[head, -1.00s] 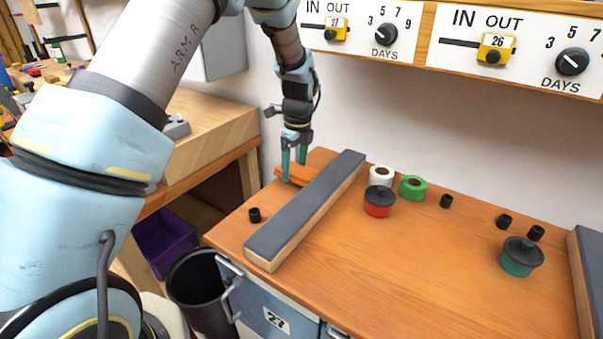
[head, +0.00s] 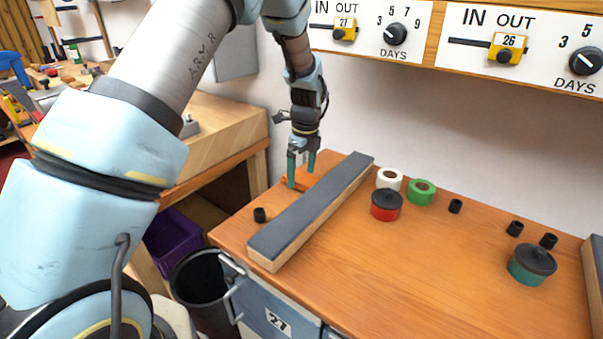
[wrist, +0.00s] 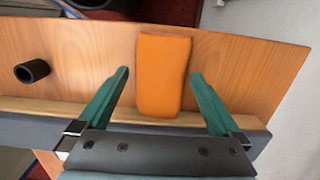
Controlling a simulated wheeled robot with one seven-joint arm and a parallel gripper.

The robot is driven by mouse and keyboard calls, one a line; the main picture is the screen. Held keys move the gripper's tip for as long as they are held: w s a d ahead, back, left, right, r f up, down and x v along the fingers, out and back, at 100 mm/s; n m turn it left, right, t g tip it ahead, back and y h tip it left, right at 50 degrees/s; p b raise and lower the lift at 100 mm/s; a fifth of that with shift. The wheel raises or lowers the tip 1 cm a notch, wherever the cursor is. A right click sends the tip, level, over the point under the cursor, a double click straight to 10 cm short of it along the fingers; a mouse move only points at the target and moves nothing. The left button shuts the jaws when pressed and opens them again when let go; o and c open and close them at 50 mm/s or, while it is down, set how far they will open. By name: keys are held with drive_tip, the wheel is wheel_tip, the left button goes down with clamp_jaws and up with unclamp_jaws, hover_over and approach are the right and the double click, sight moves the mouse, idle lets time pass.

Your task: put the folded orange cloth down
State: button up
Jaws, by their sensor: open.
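The folded orange cloth (wrist: 163,75) lies flat on the wooden bench top, beside the long grey-topped bar, in the wrist view. In the head view only part of the cloth (head: 297,181) shows, behind the bar and my gripper. My gripper (head: 301,183) is over the cloth at the back left of the bench. In the wrist view the two green fingers of my gripper (wrist: 161,75) are spread wide, one on each side of the cloth, with gaps between them and it.
The grey-topped bar (head: 312,212) runs along the cloth's near side. A small black cylinder (head: 260,215) stands left of the bar. A red pot (head: 386,206), white roll (head: 389,179) and green roll (head: 421,193) stand to the right. The bench's front middle (head: 400,270) is clear.

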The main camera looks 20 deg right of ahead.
sight(303, 177)
drive_tip(key=r+b, duration=0.1)
drive_tip(key=r, duration=0.2)
drive_tip(key=r+b, duration=0.1)
drive_tip(key=r, duration=0.3)
drive_tip(key=shift+s+d+r, duration=0.1)
drive_tip(key=shift+s, duration=0.1)
drive_tip(key=a+r+n, duration=0.3)
drive_tip(key=a+n, duration=1.2)
drive_tip(key=a, duration=0.7)
drive_tip(key=s+a+f+n, duration=0.1)
drive_tip(key=s+a+n, duration=0.9)
drive_tip(key=a+n, duration=0.4)
drive_tip(key=shift+s+a+t+h, duration=0.25)
drive_tip(key=shift+s+t+h, duration=0.05)
drive_tip(key=shift+s+t, duration=0.1)
